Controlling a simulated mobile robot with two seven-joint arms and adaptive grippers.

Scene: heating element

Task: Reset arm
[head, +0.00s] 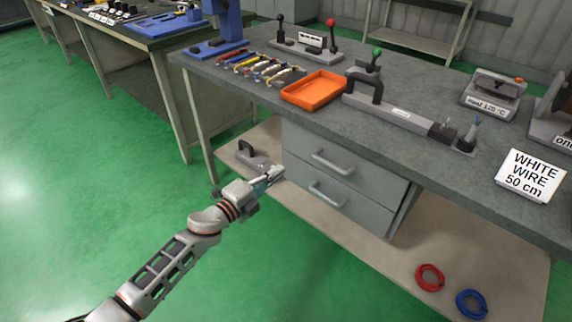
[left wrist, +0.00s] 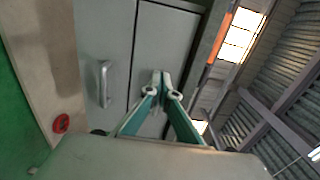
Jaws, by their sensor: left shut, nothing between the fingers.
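My left gripper (head: 268,176) is at the end of my left arm, which comes in from the lower left in the head view. It is in front of the grey drawer unit (head: 352,165) under the workbench, over the left part of the lower shelf. In the left wrist view the fingers (left wrist: 161,78) come together at the tips and are shut with nothing between them. The drawer fronts lie beyond the fingers there, with a drawer handle (left wrist: 104,84) to the left. My right gripper is in neither view.
The grey workbench (head: 420,150) carries an orange tray (head: 315,90), several tools, lever devices and a "WHITE WIRE 50 cm" sign (head: 530,176). A red coil (head: 430,277) and a blue coil (head: 471,303) lie on the lower shelf. The green floor (head: 90,190) at left is clear.

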